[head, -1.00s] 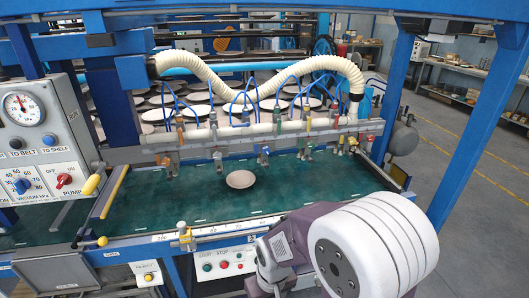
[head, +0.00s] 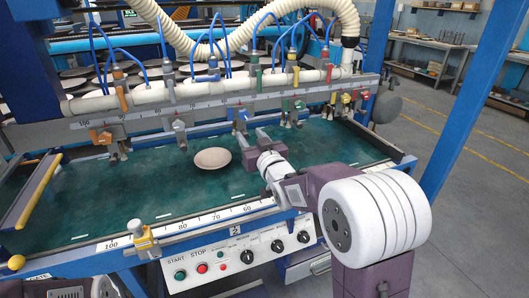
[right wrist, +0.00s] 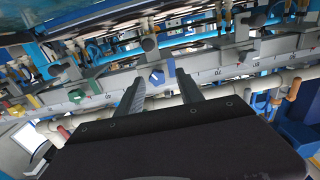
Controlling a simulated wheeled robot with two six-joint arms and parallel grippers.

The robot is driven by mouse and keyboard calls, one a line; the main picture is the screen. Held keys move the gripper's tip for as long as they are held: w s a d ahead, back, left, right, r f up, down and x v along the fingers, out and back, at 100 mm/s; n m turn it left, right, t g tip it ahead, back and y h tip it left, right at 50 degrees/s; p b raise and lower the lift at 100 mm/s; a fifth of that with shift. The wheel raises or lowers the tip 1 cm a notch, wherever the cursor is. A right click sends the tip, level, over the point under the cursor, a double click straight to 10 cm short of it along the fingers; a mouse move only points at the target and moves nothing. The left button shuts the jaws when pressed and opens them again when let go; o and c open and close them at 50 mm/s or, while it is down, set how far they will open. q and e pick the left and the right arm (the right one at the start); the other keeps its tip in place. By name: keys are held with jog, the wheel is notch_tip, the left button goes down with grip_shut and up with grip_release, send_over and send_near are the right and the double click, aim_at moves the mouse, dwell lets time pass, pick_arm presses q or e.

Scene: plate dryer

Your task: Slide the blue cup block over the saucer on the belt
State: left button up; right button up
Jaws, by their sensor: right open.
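The blue cup block (head: 241,116) sits on the ruled rail above the belt, up and right of the saucer. The pale saucer (head: 212,158) lies on the green belt (head: 110,200). My right gripper (head: 262,138) is open and reaches over the belt just below and right of the blue block. In the right wrist view, the blue block's knob (right wrist: 157,78) shows between the two fingers of my right gripper (right wrist: 160,82). I cannot tell whether they touch it. My left gripper is not in view; part of my left arm shows at the bottom left.
The ruled rail (head: 155,118) carries other coloured blocks: an orange one (head: 104,137) at the left, green and yellow ones to the right. A hose pipe runs above. A button panel (head: 240,258) is below.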

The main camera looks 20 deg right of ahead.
aim_at(247, 136)
jog(key=w+f, duration=0.1)
jog(key=w, duration=0.2)
jog(key=w+f, duration=0.1)
jog(key=w, duration=0.2)
jog(key=w+f+b, duration=0.1)
jog(key=w+f, duration=0.1)
jog(key=shift+w+d+f, duration=0.1)
jog(key=shift+w+d, duration=0.25)
jog(key=shift+w, duration=0.05)
grip_shut()
dwell(1.2)
